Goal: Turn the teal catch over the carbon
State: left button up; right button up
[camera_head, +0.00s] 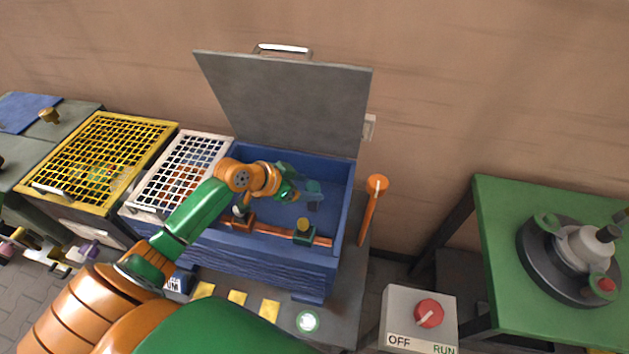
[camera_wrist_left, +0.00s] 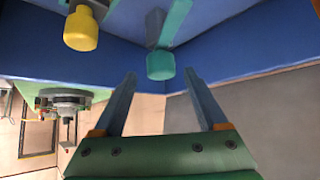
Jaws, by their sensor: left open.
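The teal catch (camera_head: 314,186) is inside the open blue box, near its far right part. In the left wrist view the teal catch (camera_wrist_left: 161,65) shows a round knob end with a flat arm running away from it. My left gripper (camera_wrist_left: 160,88) is open, with its two blue-grey fingers spread either side of the line to the knob and nothing seen between them. In the head view my left gripper (camera_head: 298,188) is inside the box, just left of the catch. I cannot make out the carbon clearly. My right gripper is not in view.
The blue box (camera_head: 325,262) has its grey lid (camera_head: 290,100) raised behind. A yellow knob (camera_head: 303,224) on a dark green block stands nearer the front, by a copper bar (camera_head: 262,229). White and yellow grids lie left. An orange handle (camera_head: 371,208) stands right; a switch box (camera_head: 420,315) is in front.

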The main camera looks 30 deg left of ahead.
aim_at(312, 186)
pick_arm(q)
jog(key=shift+x, duration=1.15)
jog(key=shift+w+f, duration=0.3)
jog(key=shift+w, duration=0.1)
jog(key=shift+s+r, duration=0.15)
jog(key=shift+s, duration=0.05)
jog(key=c, duration=0.8)
grip_shut()
